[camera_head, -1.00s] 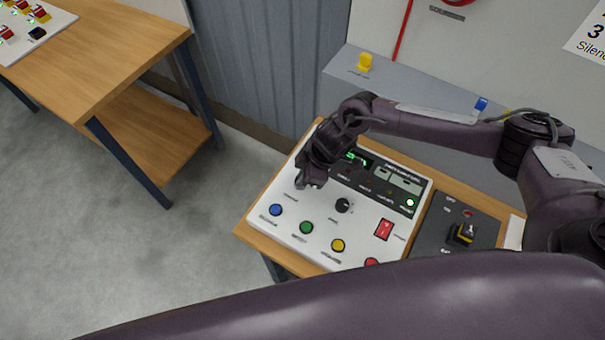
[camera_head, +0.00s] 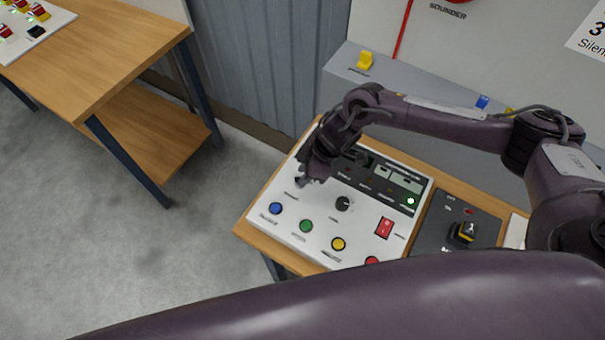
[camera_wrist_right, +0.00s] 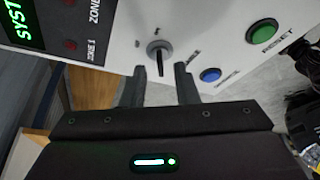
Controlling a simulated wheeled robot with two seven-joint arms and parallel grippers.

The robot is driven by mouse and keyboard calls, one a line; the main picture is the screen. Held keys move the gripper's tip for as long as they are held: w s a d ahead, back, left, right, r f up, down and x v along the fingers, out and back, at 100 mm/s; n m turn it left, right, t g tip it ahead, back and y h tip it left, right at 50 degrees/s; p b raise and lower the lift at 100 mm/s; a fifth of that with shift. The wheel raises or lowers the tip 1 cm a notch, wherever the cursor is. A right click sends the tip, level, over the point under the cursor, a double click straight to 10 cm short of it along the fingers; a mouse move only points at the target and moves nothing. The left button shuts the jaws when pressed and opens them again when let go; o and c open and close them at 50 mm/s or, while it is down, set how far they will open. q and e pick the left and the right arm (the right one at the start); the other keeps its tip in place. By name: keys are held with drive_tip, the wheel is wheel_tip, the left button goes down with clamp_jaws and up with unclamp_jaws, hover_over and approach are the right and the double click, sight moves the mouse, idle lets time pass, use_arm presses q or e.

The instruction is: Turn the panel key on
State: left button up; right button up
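The panel key (camera_wrist_right: 160,60) shows in the right wrist view as a round grey switch with a dark upright bar, on the white control panel (camera_head: 262,228). My right gripper (camera_head: 305,182) is over the panel's left part in the head view and hides most of the key there. In the right wrist view my right gripper (camera_wrist_right: 160,78) is open, with its two dark fingers apart. The key's bar lies in line with the gap, close to the fingertips. I cannot tell whether the fingers touch it. My left gripper is not in view.
A black knob (camera_head: 342,203), blue button (camera_head: 275,208), green button (camera_head: 306,226), yellow button (camera_head: 338,244) and red rocker switch (camera_head: 384,228) sit near the gripper. A dark switch box (camera_head: 432,232) stands to the right. A wooden table (camera_head: 110,62) stands at left.

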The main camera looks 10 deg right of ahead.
drive_tip(key=b+v, duration=0.1)
drive_tip(key=v, duration=0.5)
drive_tip(key=shift+d, duration=0.1)
drive_tip(key=shift+s+f, duration=0.1)
